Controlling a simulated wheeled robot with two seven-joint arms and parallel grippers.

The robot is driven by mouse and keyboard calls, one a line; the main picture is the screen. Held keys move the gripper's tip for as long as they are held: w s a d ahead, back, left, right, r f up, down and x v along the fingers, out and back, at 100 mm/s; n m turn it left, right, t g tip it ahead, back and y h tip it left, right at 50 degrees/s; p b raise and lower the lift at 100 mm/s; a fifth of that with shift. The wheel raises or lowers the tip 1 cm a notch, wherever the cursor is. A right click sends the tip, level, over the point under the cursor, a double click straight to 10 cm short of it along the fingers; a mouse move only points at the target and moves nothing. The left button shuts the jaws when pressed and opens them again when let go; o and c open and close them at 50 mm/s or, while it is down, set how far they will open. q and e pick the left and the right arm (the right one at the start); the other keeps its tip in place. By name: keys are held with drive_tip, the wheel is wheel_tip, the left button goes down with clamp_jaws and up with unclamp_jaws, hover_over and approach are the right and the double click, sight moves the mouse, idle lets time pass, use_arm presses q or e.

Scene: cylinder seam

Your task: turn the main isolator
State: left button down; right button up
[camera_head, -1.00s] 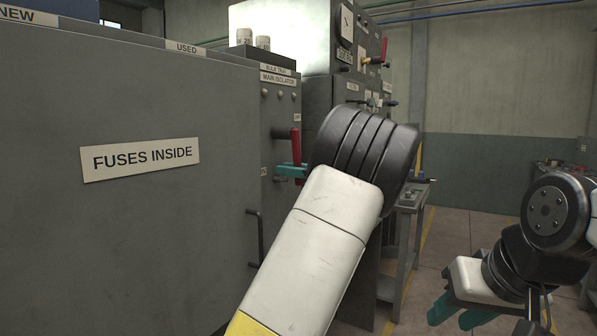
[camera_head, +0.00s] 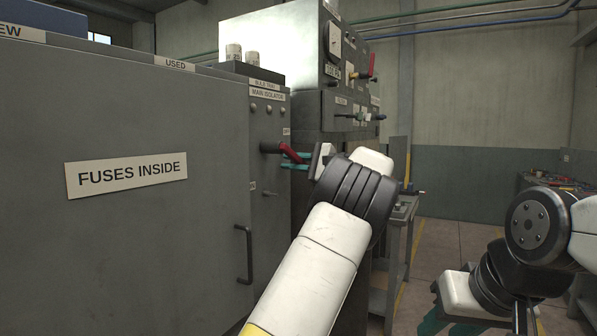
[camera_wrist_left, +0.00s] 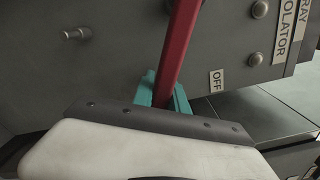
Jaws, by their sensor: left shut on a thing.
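The main isolator's red handle (camera_head: 291,153) sticks out to the right from its dark hub (camera_head: 270,147) on the grey cabinet's narrow face, sloping slightly down. My left gripper (camera_head: 298,160) is shut on the handle, with a teal finger on either side. In the left wrist view the red handle (camera_wrist_left: 181,45) runs up from between the teal fingers (camera_wrist_left: 164,94), and an OFF label (camera_wrist_left: 217,80) lies to its right. The MAIN ISOLATOR plate (camera_head: 267,93) is above the handle. My right gripper (camera_head: 447,318) is low at the right, its fingers apart and empty, partly cut off.
The cabinet's big door marked FUSES INSIDE (camera_head: 126,174) fills the left, with a dark pull bar (camera_head: 245,255). Another grey panel (camera_head: 345,105) with levers stands behind. A grey trolley (camera_head: 398,240) is behind my left arm. Open floor (camera_head: 445,235) lies to the right.

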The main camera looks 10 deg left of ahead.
use_arm(q)
drive_tip(key=shift+w+d+r+n, duration=0.1)
drive_tip(key=shift+w+r+n, duration=0.1)
drive_tip(key=shift+r+n, duration=0.7)
drive_tip(key=shift+w+d+r+n, duration=0.15)
drive_tip(key=shift+r+n, duration=0.55)
drive_tip(key=shift+n, duration=0.35)
drive_tip(key=shift+w+r+n, duration=0.2)
drive_tip(key=shift+r+n, duration=0.6)
drive_tip(key=shift+n, duration=0.15)
drive_tip(key=c, duration=1.3)
unclamp_jaws()
drive_tip(key=v, duration=0.7)
drive_tip(key=shift+s+d+r, duration=0.1)
drive_tip(key=shift+s+d, duration=0.05)
drive_tip(key=shift+d, duration=0.2)
